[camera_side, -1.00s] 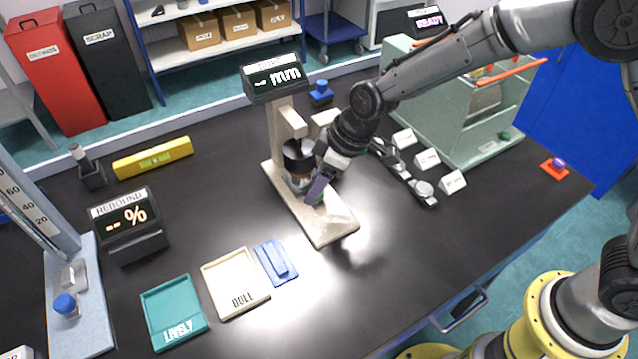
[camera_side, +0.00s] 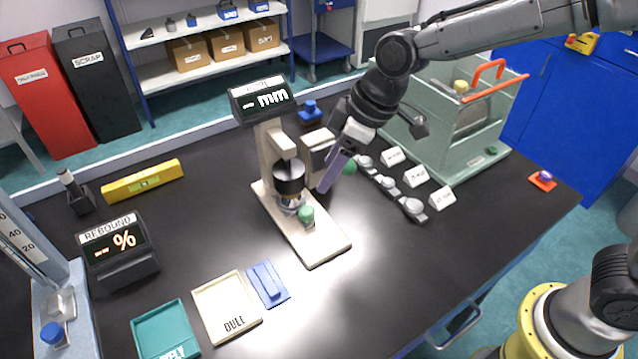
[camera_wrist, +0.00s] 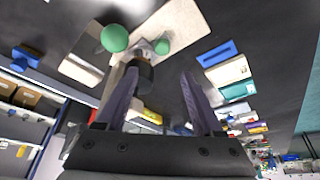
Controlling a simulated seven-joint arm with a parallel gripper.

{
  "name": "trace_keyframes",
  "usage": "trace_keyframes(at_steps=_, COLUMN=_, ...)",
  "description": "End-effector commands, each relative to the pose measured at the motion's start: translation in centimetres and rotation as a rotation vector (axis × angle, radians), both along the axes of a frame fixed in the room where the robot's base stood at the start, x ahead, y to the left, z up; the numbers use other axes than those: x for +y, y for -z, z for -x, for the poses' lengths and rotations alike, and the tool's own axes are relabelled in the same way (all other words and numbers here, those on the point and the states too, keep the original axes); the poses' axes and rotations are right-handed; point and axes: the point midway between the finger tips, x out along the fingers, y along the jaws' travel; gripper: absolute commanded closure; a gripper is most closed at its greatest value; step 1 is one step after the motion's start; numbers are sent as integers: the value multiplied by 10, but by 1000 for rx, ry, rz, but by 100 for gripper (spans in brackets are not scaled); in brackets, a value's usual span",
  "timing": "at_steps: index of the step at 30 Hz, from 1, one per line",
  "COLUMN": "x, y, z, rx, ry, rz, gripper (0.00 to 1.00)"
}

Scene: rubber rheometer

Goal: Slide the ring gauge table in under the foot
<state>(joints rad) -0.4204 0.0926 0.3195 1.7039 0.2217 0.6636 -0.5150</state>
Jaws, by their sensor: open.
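The cream thickness gauge stands in the middle of the bench, its base (camera_side: 318,240) pointing towards the front. Its dark round foot (camera_side: 289,176) sits above a pale, partly hidden table part (camera_side: 290,204). A green knob (camera_side: 306,214) stands on the base in front of the foot; it also shows in the wrist view (camera_wrist: 161,46). A second green ball (camera_side: 349,168), larger in the wrist view (camera_wrist: 114,38), lies beyond my fingers beside the gauge.
A cream block (camera_side: 318,150) sits right of the gauge column. Cream (camera_side: 226,308) and teal trays (camera_side: 165,330) lie front left. The front-right bench is clear.

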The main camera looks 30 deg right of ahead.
Motion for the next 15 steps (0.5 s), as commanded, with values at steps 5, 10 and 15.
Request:
trace_keyframes(at_steps=5, x=-6, y=-19, z=5, rx=0, ry=1, rz=0, gripper=31)
trace_keyframes(at_steps=10, x=-7, y=-24, z=7, rx=1, ry=2, rz=0, gripper=31)
trace_keyframes(at_steps=15, x=-7, y=-24, z=7, rx=2, ry=1, rz=0, gripper=31)
